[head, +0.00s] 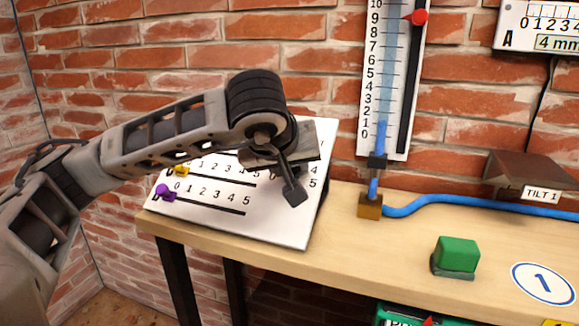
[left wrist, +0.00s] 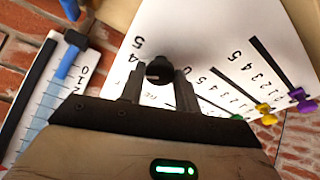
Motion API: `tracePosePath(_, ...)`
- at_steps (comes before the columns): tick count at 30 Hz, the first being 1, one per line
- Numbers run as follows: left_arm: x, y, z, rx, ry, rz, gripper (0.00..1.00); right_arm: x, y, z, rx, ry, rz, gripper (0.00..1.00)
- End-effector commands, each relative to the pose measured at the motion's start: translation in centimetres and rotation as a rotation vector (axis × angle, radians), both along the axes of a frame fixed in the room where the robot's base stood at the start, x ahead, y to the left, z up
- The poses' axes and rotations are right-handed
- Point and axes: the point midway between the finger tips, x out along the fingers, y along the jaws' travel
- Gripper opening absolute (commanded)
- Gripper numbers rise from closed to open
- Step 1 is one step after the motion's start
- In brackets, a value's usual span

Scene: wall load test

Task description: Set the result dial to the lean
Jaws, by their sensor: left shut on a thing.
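A white sloped panel (head: 262,226) on the left of the bench carries several 0 to 5 scales. A yellow slider (head: 181,170) and a purple slider (head: 166,192) sit near the low ends of their slots. My left gripper (head: 292,188) is over the panel's upper right part and hides some of it. In the left wrist view its fingers (left wrist: 158,82) are shut on a dark round knob (left wrist: 159,69), close to printed 4 and 5. The knob's setting is unreadable. A brown tilted piece (head: 527,171) labelled TILT 1 stands at the right.
A tall 0 to 10 gauge (head: 398,145) with blue liquid and a red pointer (head: 417,17) hangs on the brick wall. A blue hose (head: 440,203) runs right along the bench. A green block (head: 457,251) sits at the front. Another scale board (head: 540,25) is upper right.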

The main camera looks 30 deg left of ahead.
Motion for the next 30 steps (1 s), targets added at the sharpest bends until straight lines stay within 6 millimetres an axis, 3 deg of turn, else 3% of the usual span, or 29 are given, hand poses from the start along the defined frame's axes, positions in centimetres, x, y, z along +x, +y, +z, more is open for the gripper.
tracePosePath(15,-0.05,-0.07,-0.04,0.009,0.004,-0.016,0.09,0.04,0.11,-0.04,0.007,0.002,-0.004,0.00)
tracePosePath(16,-0.05,-0.07,-0.04,0.009,0.004,-0.016,0.41,0.04,0.10,-0.04,0.006,0.002,-0.005,0.00)
tracePosePath(18,-0.04,-0.06,-0.05,0.008,0.003,-0.016,0.54,0.05,0.09,-0.03,0.006,0.002,-0.005,0.00)
tracePosePath(30,-0.64,-0.27,0.74,0.008,0.001,-0.015,0.54,0.11,-0.03,0.12,0.003,0.000,-0.007,0.00)
